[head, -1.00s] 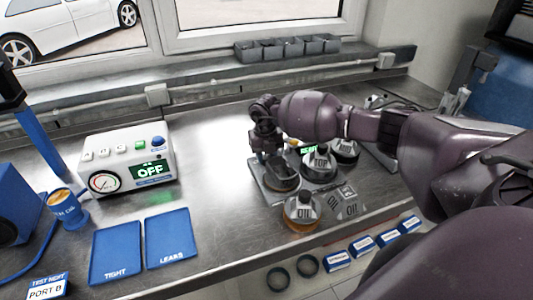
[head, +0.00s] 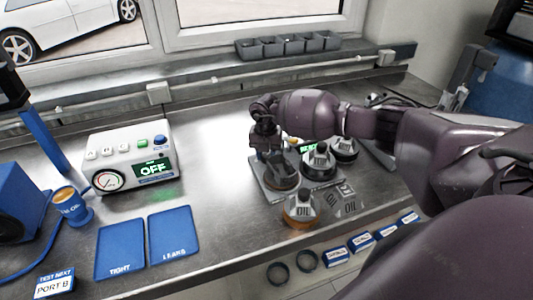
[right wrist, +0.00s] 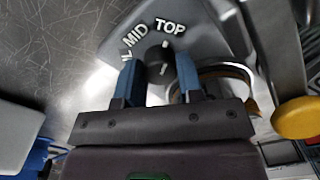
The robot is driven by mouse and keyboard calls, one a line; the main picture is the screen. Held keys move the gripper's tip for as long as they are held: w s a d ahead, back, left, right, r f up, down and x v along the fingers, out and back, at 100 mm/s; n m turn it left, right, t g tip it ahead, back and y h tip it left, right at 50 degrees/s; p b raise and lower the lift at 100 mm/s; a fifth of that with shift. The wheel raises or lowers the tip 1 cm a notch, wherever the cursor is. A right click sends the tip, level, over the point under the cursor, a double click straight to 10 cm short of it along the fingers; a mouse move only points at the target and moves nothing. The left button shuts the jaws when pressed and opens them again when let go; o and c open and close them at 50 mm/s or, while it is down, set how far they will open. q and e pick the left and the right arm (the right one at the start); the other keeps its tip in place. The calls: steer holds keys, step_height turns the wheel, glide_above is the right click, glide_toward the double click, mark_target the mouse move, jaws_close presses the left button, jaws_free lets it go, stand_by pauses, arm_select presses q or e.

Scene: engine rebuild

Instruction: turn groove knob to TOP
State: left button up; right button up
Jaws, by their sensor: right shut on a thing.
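The groove knob (right wrist: 158,60) is a small dark knob with a pale pointer mark, on a grey dial plate (right wrist: 205,35) lettered MID and TOP, with a third word partly cut off. The mark appears to point up, near TOP; its exact setting is hard to tell. My right gripper (right wrist: 158,78) has its two blue fingers on either side of the knob and is shut on it. In the head view my right gripper (head: 268,150) is over the grey fixture (head: 270,195), and the knob is hidden there. My left gripper is not in view.
A tester box (head: 130,155) reads OFF. Blue trays TIGHT (head: 120,245) and LEAKS (head: 172,235) lie at the front left. Bare bench lies between them and the fixture.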

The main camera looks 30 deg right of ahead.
mark_target(266, 155)
steer(key=shift+r, duration=0.1)
steer(key=o, duration=0.9)
steer(key=shift+w+a+r+b, duration=0.1)
steer(key=shift+r+b, duration=0.3)
steer(key=shift+r, duration=5)
